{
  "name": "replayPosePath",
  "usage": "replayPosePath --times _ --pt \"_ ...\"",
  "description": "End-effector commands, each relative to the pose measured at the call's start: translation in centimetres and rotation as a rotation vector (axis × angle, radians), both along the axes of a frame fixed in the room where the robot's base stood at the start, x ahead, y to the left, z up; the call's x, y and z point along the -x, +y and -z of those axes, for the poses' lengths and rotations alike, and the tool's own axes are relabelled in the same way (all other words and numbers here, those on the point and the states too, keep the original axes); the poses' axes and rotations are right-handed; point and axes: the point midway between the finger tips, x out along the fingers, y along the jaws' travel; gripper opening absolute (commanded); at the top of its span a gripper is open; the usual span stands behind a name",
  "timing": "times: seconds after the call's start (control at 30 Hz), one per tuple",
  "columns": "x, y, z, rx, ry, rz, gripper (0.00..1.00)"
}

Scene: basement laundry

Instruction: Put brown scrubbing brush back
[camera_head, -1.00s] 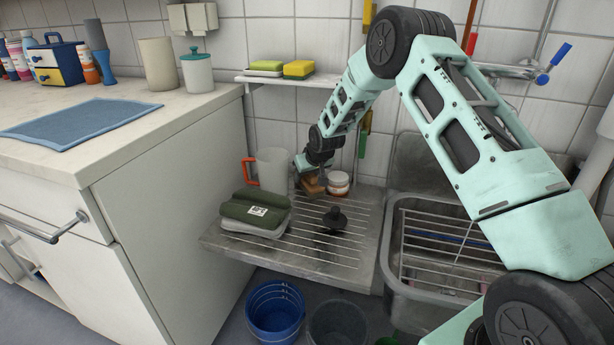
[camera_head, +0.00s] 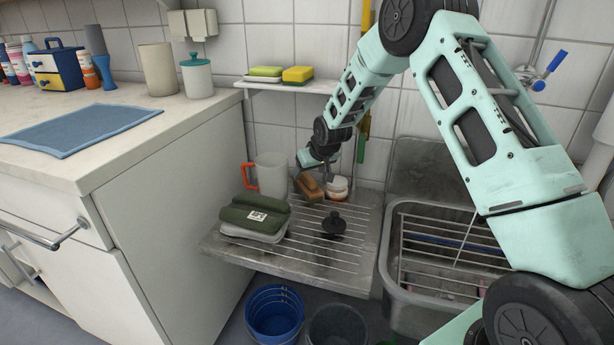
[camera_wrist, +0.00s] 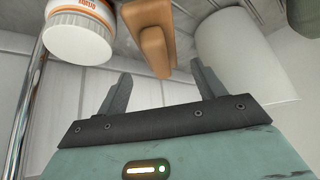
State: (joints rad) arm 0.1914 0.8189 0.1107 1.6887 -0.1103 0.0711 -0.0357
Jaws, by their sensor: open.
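In the wrist view the brush (camera_wrist: 152,40) is an upright brown block just beyond the fingertips, between the two finger lines. My gripper (camera_wrist: 160,85) is open and empty, with a gap between it and the brush. In the head view my gripper (camera_head: 312,160) is above and behind the brush, its fingers hard to make out.
A pitcher with an orange handle (camera_head: 272,173) stands left of the brush; the jar (camera_wrist: 78,30) is close on the other side. A green bundle (camera_head: 255,215) and a black plunger-like object (camera_head: 333,225) lie in front. A shelf with sponges (camera_head: 285,82) is above.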

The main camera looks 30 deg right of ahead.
Motion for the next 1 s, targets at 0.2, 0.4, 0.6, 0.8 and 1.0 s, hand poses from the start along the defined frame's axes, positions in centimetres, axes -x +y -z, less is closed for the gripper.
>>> replayPosePath --times 0.2,0.4,0.6,0.8,1.0 --pt "2.4 0.0 -3.8 0.001 -0.001 -0.001 0.69" --pt "3.4 0.0 -5.3 0.000 0.000 0.000 0.69" --pt "3.8 0.6 -5.8 -0.002 0.004 -0.008 0.69" --pt "8.9 9.6 -8.7 -0.030 0.087 -0.130 0.69" --pt "23.4 21.7 -12.5 -0.023 0.268 -0.366 0.69"
